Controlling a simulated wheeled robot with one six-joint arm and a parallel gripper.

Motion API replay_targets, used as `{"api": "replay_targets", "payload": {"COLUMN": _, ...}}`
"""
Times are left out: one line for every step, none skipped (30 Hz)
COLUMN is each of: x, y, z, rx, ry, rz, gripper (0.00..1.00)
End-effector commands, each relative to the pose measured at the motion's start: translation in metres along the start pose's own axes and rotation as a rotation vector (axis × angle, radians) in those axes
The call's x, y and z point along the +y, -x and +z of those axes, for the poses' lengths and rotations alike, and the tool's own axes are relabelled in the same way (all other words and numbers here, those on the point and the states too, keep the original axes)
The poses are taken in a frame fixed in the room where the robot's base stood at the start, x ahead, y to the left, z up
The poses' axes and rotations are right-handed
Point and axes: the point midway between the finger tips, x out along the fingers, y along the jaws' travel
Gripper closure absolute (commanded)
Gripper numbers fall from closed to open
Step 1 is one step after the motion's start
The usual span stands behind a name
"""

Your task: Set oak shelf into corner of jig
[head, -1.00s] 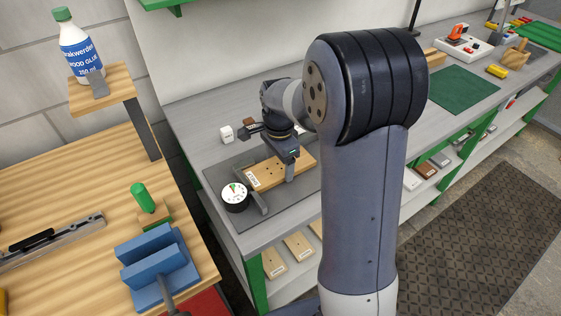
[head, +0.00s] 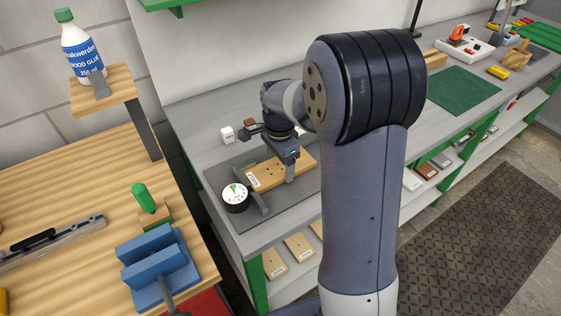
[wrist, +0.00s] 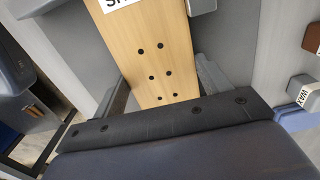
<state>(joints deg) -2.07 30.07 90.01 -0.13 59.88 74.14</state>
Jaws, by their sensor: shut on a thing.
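The oak shelf (head: 273,174) is a light wooden board with dark holes and a white label at its left end. It lies flat at the jig, low over or on the grey plate; I cannot tell if it touches. The jig's grey stops (head: 264,205) stand close to the board's labelled end; contact with them is unclear. My gripper (head: 290,172) is shut on the board across its width, away from the label. In the wrist view the holed shelf (wrist: 151,45) runs between my fingers (wrist: 165,88), its label cut off at the top.
A round dial gauge (head: 235,197) stands at the jig's front left. A small white block (head: 227,134) and a brown block lie behind. A wooden bench with a blue vise-like block (head: 155,265) is at left. A green mat (head: 462,90) lies farther right.

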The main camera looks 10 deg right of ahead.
Motion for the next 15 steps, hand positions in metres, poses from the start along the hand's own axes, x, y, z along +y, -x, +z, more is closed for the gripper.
{"api": "replay_targets", "payload": {"x": -0.0009, "y": -0.0008, "z": 0.0027, "rx": -0.005, "ry": 0.000, "rz": -0.002, "gripper": 0.59}}
{"api": "replay_targets", "payload": {"x": -0.0009, "y": -0.0009, "z": 0.0027, "rx": -0.005, "ry": 0.000, "rz": -0.002, "gripper": 0.27}}
{"api": "replay_targets", "payload": {"x": -0.0009, "y": -0.0009, "z": 0.0028, "rx": -0.005, "ry": 0.001, "rz": -0.002, "gripper": 0.24}}
{"api": "replay_targets", "payload": {"x": -0.0009, "y": -0.0009, "z": 0.0027, "rx": -0.005, "ry": 0.001, "rz": -0.001, "gripper": 0.21}}
{"api": "replay_targets", "payload": {"x": -0.0008, "y": -0.0009, "z": 0.0025, "rx": -0.005, "ry": 0.001, "rz": -0.001, "gripper": 0.19}}
{"api": "replay_targets", "payload": {"x": -0.0007, "y": -0.0008, "z": 0.0023, "rx": -0.004, "ry": 0.001, "rz": -0.001, "gripper": 0.16}}
{"api": "replay_targets", "payload": {"x": -0.0006, "y": -0.0007, "z": 0.0021, "rx": -0.004, "ry": 0.001, "rz": -0.001, "gripper": 0.13}}
{"api": "replay_targets", "payload": {"x": -0.0006, "y": -0.0007, "z": 0.0019, "rx": -0.004, "ry": 0.001, "rz": -0.001, "gripper": 0.11}}
{"api": "replay_targets", "payload": {"x": -0.0005, "y": -0.0007, "z": 0.0018, "rx": -0.004, "ry": 0.000, "rz": 0.000, "gripper": 0.07}}
{"api": "replay_targets", "payload": {"x": -0.0004, "y": -0.0006, "z": 0.0016, "rx": -0.003, "ry": 0.000, "rz": 0.000, "gripper": 0.05}}
{"api": "replay_targets", "payload": {"x": -0.0004, "y": -0.0006, "z": 0.0015, "rx": -0.003, "ry": 0.000, "rz": 0.000, "gripper": 0.02}}
{"api": "replay_targets", "payload": {"x": -0.0003, "y": -0.0005, "z": 0.0014, "rx": -0.003, "ry": 0.000, "rz": 0.000, "gripper": 0.02}}
{"api": "replay_targets", "payload": {"x": -0.0003, "y": -0.0005, "z": 0.0013, "rx": -0.003, "ry": 0.000, "rz": 0.000, "gripper": 0.02}}
{"api": "replay_targets", "payload": {"x": -0.0002, "y": -0.0005, "z": 0.0013, "rx": -0.003, "ry": 0.000, "rz": 0.000, "gripper": 0.02}}
{"api": "replay_targets", "payload": {"x": -0.0002, "y": -0.0004, "z": 0.0012, "rx": -0.003, "ry": 0.000, "rz": 0.000, "gripper": 0.02}}
